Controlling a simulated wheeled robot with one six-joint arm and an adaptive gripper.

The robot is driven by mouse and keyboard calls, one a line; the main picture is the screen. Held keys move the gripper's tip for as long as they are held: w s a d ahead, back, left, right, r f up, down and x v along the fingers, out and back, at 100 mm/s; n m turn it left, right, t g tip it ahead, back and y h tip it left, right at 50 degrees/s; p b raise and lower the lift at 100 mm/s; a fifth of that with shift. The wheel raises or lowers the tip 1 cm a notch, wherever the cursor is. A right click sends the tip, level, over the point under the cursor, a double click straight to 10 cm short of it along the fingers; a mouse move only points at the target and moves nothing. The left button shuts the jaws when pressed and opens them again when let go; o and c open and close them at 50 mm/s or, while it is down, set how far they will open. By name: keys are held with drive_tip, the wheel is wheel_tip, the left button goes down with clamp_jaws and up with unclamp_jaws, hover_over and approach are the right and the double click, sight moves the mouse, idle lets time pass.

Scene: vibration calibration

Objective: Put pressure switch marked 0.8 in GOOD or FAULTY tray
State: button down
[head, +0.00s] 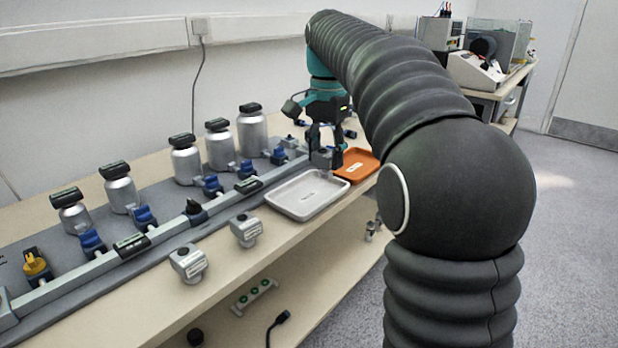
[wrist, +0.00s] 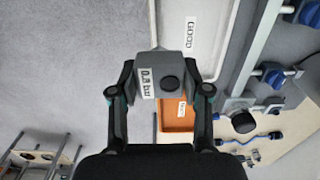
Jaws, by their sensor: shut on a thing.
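My gripper (head: 325,136) is shut on a grey pressure switch (wrist: 170,66), whose white label reads 0.8 bar in the wrist view. The switch also shows in the head view (head: 326,158), held above the trays, near where they meet. The pale tray (head: 287,199) carries a GOOD label in the wrist view (wrist: 213,42). The orange tray (head: 367,170) lies beyond it at the bench edge. It shows partly behind my gripper in the wrist view (wrist: 178,123), its label too small to read surely. I see no switch in either tray.
Two similar grey parts (head: 188,264) (head: 246,230) stand on the bench front. A rail (head: 165,232) with blue valves and several silver cylinders (head: 186,160) runs along the bench. A blue cable (wrist: 247,139) lies near the orange tray. A lower shelf (head: 300,290) holds small items.

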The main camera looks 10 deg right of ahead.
drive_tip(key=w+f, duration=0.1)
drive_tip(key=w+a+f, duration=0.1)
drive_tip(key=w+a, duration=0.1)
drive_tip(key=w, duration=0.1)
drive_tip(key=shift+a+f, duration=0.25)
drive_tip(key=shift+f, duration=0.15)
drive_tip(key=shift+w+f+b, duration=0.1)
drive_tip(key=shift+f+b, duration=0.25)
drive_tip(key=shift+f, duration=1.7)
drive_tip(key=shift+f, duration=0.1)
drive_tip(key=c, duration=0.5)
unclamp_jaws()
drive_tip(key=shift+c, duration=0.2)
wheel_tip(320, 180, up, 12)
drive_tip(key=p, duration=0.2)
